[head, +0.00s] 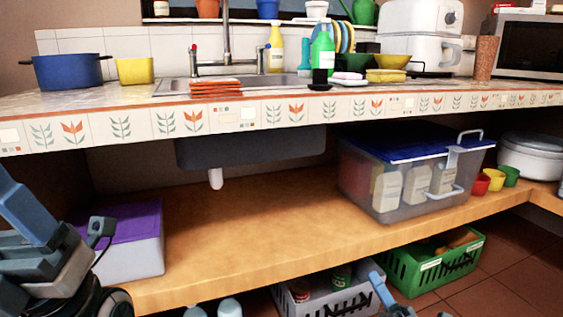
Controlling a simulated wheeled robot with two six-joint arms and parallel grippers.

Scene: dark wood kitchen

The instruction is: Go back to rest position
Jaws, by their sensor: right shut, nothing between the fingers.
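I cannot make out the left gripper's fingers. My right gripper (386,294) shows only in part at the bottom edge, right of centre. It is shut and empty, in front of the grey and green crates below the wooden shelf.
The tiled counter edge (250,117) runs across above the wooden shelf (250,235). The purple-lidded box (135,252) and a blue-lidded bin (410,200) stand on the shelf, with bare wood between. A grey crate (322,305) and green crate (405,272) sit below.

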